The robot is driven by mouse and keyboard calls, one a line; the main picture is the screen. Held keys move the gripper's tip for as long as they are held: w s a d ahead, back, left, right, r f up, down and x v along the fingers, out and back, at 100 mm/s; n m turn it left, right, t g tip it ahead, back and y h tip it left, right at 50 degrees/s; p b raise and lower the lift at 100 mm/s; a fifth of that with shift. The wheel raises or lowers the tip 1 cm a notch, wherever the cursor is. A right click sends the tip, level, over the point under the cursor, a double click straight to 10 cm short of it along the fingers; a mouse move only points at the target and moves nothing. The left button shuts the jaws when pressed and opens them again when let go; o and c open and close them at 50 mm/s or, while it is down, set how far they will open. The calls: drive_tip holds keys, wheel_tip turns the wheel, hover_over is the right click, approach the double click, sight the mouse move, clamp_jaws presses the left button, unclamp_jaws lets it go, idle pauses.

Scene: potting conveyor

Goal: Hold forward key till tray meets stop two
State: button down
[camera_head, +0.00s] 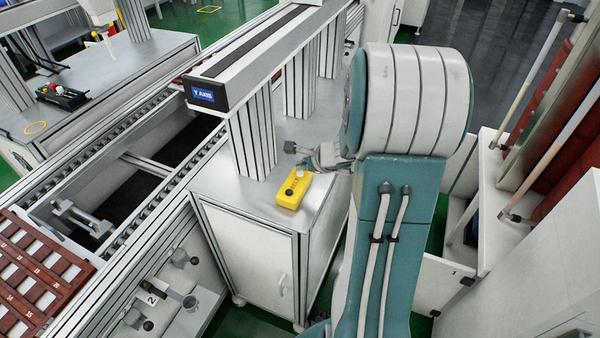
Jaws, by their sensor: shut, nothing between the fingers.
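A yellow control box (291,193) with small keys lies on the metal cabinet top, right of the Y-axis column. My gripper (312,161) is shut and empty at the far end of this box. I cannot tell whether it touches a key, and the key markings are too small to read. A red-brown tray (62,257) with numbered cells sits on the conveyor at the lower left, partly cut off by the frame. A metal crosspiece (80,216) stands between the rails just ahead of it, apart from the tray. A plate marked 2 (152,299) is on the conveyor's near side.
The conveyor rail (150,212) is bare ahead of the tray. A bench (110,75) stands beyond it. White cabinets (540,260) stand at the right.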

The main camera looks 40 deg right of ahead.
sight(302, 173)
drive_tip(key=shift+f, duration=0.25)
drive_tip(key=shift+f, duration=0.4)
idle(0.6)
idle(0.9)
drive_tip(key=shift+r, duration=0.8)
drive_tip(key=shift+r, duration=2.55)
